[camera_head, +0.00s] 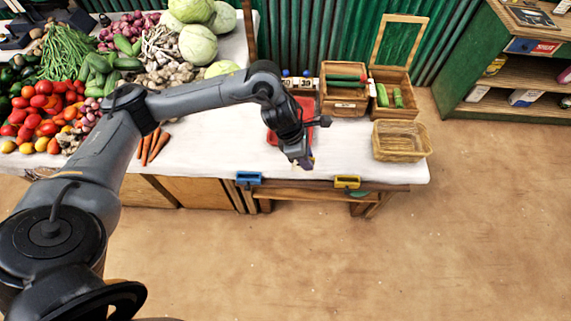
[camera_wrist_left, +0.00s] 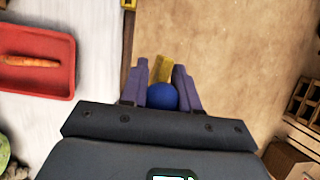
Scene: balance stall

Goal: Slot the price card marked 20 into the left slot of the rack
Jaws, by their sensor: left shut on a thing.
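My left gripper (camera_head: 303,163) is over the table's front edge. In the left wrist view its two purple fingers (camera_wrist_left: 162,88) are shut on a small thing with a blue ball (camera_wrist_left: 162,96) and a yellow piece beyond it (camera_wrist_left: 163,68). This looks like a price card with a round knob; its number cannot be read. A small pale rack (camera_head: 296,83) stands at the table's back, with blue knobs on top and a dark number on its front. Its slots are too small to make out. My right gripper is not in view.
A red tray (camera_head: 272,135) lies behind the gripper and shows with a carrot in the left wrist view (camera_wrist_left: 38,85). Wooden crates (camera_head: 343,106) and a wicker basket (camera_head: 401,145) stand to the right. Blue (camera_head: 249,178) and yellow (camera_head: 347,182) holders hang at the front edge.

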